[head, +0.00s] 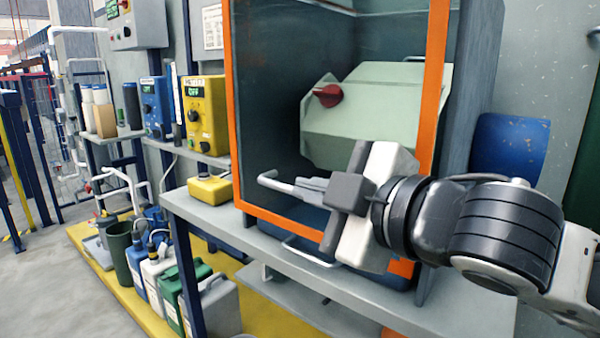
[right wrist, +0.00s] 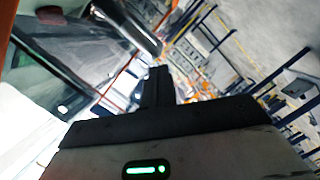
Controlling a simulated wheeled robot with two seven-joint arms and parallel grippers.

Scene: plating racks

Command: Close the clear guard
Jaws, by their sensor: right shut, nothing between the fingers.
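The clear guard has an orange frame (head: 234,110) and stands across the front of a dark grey cabinet (head: 472,110). A pale green machine with a red knob shows through it. I cannot tell whether the frame sits flush or stands slightly ajar. A silver bar handle (head: 275,181) shows low at the front of the guard. My right gripper (head: 312,185) is shut and empty, its fingers pointing left beside the handle; contact is unclear. In the right wrist view the closed fingers (right wrist: 158,82) show, with a blurred metal bar (right wrist: 128,25) beyond them. My left gripper is out of view.
The cabinet stands on a grey bench (head: 200,209). A small yellow container (head: 210,190) sits left of the frame. Yellow (head: 206,115) and blue (head: 155,106) control boxes stand further left. Several jugs line the yellow floor platform below. Open floor lies at the lower left.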

